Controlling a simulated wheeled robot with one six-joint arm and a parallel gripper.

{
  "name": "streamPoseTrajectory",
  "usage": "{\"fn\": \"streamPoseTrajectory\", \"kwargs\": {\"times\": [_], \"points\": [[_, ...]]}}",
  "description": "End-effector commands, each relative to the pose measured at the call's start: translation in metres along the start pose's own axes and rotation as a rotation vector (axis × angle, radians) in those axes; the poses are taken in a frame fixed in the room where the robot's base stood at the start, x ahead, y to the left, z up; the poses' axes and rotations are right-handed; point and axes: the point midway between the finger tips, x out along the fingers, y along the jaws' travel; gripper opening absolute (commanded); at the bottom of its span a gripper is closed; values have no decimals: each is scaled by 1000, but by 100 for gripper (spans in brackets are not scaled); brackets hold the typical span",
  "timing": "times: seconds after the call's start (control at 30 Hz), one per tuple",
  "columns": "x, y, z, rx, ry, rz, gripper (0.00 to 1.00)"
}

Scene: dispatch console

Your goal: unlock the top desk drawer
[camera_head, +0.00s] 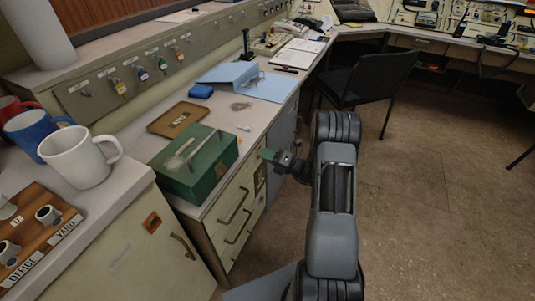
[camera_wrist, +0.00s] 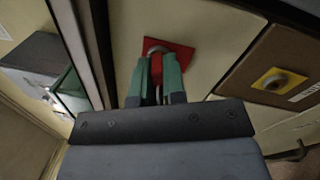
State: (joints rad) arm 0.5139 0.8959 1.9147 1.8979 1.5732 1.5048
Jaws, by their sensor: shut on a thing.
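My gripper (camera_wrist: 158,88) is shut on a red-headed key (camera_wrist: 156,70), held between its green fingers. The key points at a round metal lock on a red square plate (camera_wrist: 182,56) on the cream desk front. Its tip is hidden, so I cannot tell whether it is in the lock. In the head view my gripper (camera_head: 271,156) is at the desk's front, just below the top edge, right of the green box. The desk's drawers with bar handles (camera_head: 234,204) are below and left of it; the red plate is hidden there.
A brown plate with a yellow-ringed lock (camera_wrist: 279,82) is right of the red one. On the desk stand a green cash box (camera_head: 178,172), a brown tray (camera_head: 178,118) and mugs (camera_head: 78,158). Tagged keys hang on the back panel (camera_head: 142,73). A black chair (camera_head: 370,88) stands beyond my arm.

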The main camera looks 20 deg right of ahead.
Motion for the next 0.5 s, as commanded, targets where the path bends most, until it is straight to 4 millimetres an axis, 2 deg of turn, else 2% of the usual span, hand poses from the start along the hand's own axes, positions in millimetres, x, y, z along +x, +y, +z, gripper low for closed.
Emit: {"fn": "streamPoseTrajectory", "kwargs": {"times": [0.5], "points": [[2, 1, 0, 191, -18, -6, 0]]}}
